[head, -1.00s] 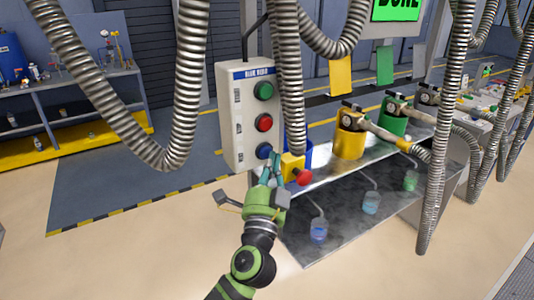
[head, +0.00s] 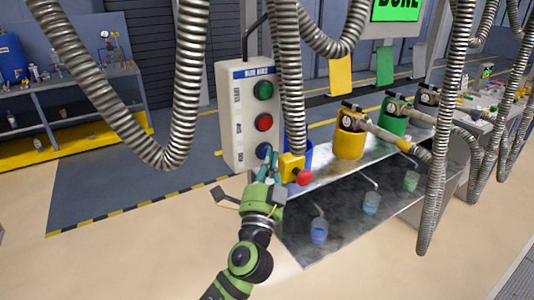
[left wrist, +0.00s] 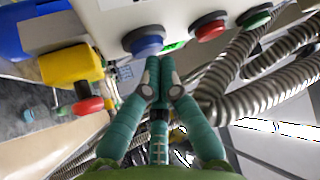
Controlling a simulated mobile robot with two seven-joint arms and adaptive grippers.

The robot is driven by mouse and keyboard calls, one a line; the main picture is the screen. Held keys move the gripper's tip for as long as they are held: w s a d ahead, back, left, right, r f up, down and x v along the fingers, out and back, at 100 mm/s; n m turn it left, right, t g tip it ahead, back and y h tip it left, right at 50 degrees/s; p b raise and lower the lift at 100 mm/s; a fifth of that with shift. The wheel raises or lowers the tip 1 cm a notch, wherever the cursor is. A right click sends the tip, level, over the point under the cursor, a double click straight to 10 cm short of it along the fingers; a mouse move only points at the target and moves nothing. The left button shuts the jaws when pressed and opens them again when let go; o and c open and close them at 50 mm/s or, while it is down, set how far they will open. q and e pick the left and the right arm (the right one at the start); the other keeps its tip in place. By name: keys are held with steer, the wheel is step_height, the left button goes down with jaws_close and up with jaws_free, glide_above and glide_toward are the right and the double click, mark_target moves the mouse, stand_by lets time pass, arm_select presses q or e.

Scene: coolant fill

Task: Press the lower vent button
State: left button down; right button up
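The pale control box (head: 238,115) hangs upright, with a green button (head: 263,90) on top, a red button (head: 264,122) in the middle and a blue lower button (head: 264,150). My left gripper (head: 268,158) is right at the blue button, partly covering its lower edge. In the left wrist view the blue button (left wrist: 144,41) lies just beyond the fingertips (left wrist: 158,72), which are together and hold nothing. I cannot tell whether they touch the button. My right gripper is not in view.
A yellow block with a red knob (head: 304,177) sits close to the right of my left gripper. Ribbed hoses (head: 288,80) hang beside the box. A metal bench (head: 345,215) with blue, yellow (head: 350,143) and green containers stands to the right.

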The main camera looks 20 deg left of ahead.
arm_select(q)
steer(key=shift+w+a, duration=0.25)
steer(key=shift+a, duration=0.1)
stand_by(0.4)
stand_by(0.3)
steer(key=shift+s+d, duration=0.55)
steer(key=shift+d, duration=0.2)
steer(key=s+d, duration=0.1)
steer(key=d, duration=0.1)
steer(key=s+d+b, duration=0.1)
steer(key=s+d, duration=0.1)
steer(key=shift+a, duration=0.1)
stand_by(0.8)
